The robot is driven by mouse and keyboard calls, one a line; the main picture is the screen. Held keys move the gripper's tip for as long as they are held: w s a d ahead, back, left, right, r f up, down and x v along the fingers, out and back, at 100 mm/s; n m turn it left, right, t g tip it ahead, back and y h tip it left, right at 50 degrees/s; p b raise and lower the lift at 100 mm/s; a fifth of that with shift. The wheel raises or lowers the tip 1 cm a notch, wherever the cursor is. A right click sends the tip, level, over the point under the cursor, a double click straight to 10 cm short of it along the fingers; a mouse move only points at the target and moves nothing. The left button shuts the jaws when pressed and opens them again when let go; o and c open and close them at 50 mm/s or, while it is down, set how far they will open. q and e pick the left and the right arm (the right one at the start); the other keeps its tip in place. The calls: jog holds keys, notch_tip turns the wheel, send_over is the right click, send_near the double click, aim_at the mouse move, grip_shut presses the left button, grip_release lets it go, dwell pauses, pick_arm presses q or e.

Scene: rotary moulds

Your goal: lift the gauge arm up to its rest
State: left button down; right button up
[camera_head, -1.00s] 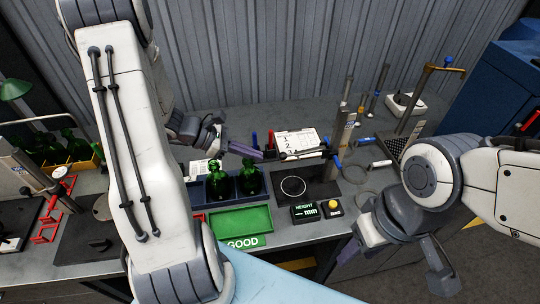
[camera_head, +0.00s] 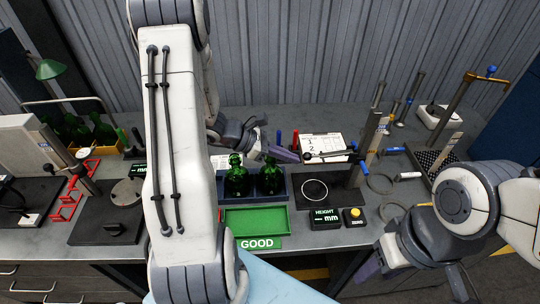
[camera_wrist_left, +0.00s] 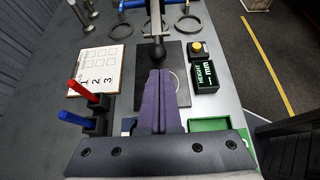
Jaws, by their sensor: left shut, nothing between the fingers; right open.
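The gauge arm (camera_head: 332,154) is a dark bar with a ball at its left end. It reaches out left from the grey gauge post (camera_head: 370,138), roughly level, over the black base plate (camera_head: 338,194) with its white ring. In the left wrist view the arm (camera_wrist_left: 156,27) points toward me, its ball just past my fingertips. My left gripper (camera_head: 298,157) is shut and empty, its purple fingers (camera_wrist_left: 159,76) close beside the ball; I cannot tell if they touch. My right gripper (camera_head: 415,278) is open, low at the front right, away from the gauge.
Two green bottles stand in a blue rack (camera_head: 283,193) behind a green GOOD tray (camera_head: 257,221). A HEIGHT display (camera_head: 326,219) and a yellow button (camera_head: 355,213) sit in front of the plate.

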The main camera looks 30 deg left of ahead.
aim_at(328, 154)
pick_arm(q)
jog(key=shift+b+x, duration=0.6)
jog(key=shift+x, duration=1.1)
